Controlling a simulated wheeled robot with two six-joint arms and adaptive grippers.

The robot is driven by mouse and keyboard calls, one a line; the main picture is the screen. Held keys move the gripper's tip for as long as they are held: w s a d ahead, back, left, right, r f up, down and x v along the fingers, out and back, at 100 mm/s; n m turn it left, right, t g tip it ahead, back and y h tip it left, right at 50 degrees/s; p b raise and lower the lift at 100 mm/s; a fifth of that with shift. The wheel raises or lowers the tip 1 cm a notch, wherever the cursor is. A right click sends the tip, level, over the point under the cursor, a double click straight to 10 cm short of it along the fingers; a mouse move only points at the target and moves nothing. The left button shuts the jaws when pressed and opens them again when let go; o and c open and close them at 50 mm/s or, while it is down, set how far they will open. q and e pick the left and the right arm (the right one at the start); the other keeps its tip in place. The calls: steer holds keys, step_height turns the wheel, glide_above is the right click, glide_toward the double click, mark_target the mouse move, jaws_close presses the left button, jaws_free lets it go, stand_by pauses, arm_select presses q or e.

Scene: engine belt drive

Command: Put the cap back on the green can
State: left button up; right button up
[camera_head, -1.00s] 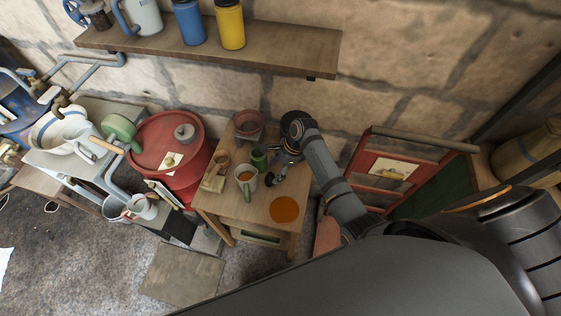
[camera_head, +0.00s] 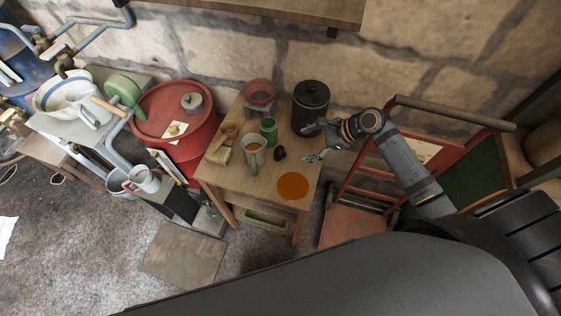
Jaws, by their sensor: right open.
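The green can (camera_head: 268,130) stands upright on the small wooden table, behind and right of a pale mug (camera_head: 254,148). Its top looks uncapped, but it is small in view. A small black piece (camera_head: 280,154), seemingly the cap, lies on the table right of the mug and in front of the can. My right gripper (camera_head: 311,143) is open and empty, with its fingers pointing left over the table's right side. It is apart from the black piece and to its right. My left gripper is not in view.
On the wooden table (camera_head: 238,184), a black lidded pot (camera_head: 310,104) stands behind my right gripper.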

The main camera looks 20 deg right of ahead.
mark_target(283, 150)
steer(key=x, duration=0.5)
steer(key=shift+w+r, duration=0.15)
steer(key=shift+w, duration=0.05)
steer(key=shift+x, duration=2.95)
steer(key=shift+s, duration=0.2)
steer(key=c, duration=1)
steer(key=shift+r, duration=0.2)
steer(key=shift+r, duration=0.25)
steer(key=r, duration=0.3)
steer(key=shift+s, duration=0.2)
steer(key=s+a+r, duration=0.3)
steer(key=s+r, duration=0.6)
steer(key=s, duration=0.4)
steer(key=shift+a+p, duration=0.4)
steer(key=shift+p, duration=0.05)
